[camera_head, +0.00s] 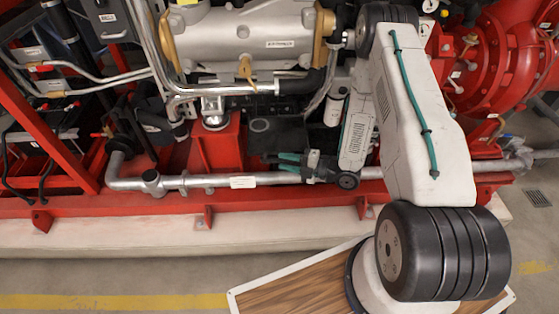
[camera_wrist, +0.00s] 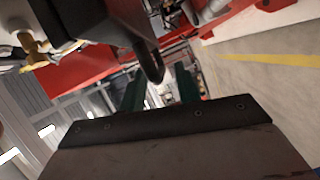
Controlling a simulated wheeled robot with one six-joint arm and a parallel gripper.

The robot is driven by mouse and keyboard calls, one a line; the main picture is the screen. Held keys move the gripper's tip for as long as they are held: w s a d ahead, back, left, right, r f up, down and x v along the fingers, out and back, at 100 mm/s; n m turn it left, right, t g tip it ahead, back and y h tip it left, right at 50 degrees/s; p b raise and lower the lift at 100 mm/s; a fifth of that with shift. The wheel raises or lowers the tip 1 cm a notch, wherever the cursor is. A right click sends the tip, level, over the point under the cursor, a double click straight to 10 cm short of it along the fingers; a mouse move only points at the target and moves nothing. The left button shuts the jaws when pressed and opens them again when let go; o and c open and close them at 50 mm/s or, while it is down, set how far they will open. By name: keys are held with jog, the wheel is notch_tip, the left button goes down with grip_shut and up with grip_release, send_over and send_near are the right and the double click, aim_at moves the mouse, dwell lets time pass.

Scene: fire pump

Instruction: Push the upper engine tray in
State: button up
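I cannot pick out the upper engine tray for sure in either view. The engine (camera_head: 245,38) is a silver block with tan end caps, set on a red frame in the head view. My gripper (camera_head: 279,161) is low in front of the engine, just above the silver pipe, with its green fingers pointing left. In the wrist view the two green fingers (camera_wrist: 161,92) stand apart with a gap between them, and I see nothing held. A dark rounded part (camera_wrist: 149,62) shows close by, above the fingers. I cannot tell whether the gripper touches anything.
A silver pipe (camera_head: 215,181) runs along the red base (camera_head: 120,205). Black boxes and cables (camera_head: 108,20) are at the upper left. A large red pump housing (camera_head: 490,60) is at the right. The floor in front (camera_head: 110,275) is clear, with a yellow line.

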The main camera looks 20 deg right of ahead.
aim_at(278, 135)
jog(key=shift+x, duration=1.25)
grip_shut()
jog(key=w+d, duration=0.1)
jog(key=w, duration=0.2)
jog(key=w+d, duration=0.1)
jog(key=w, duration=0.3)
jog(key=w+d, duration=0.1)
jog(key=w, duration=0.2)
jog(key=shift+w+d, duration=0.15)
jog(key=shift+d, duration=0.05)
jog(key=shift+w+d, duration=0.15)
jog(key=shift+w, duration=0.3)
grip_release()
jog(key=shift+w, duration=0.1)
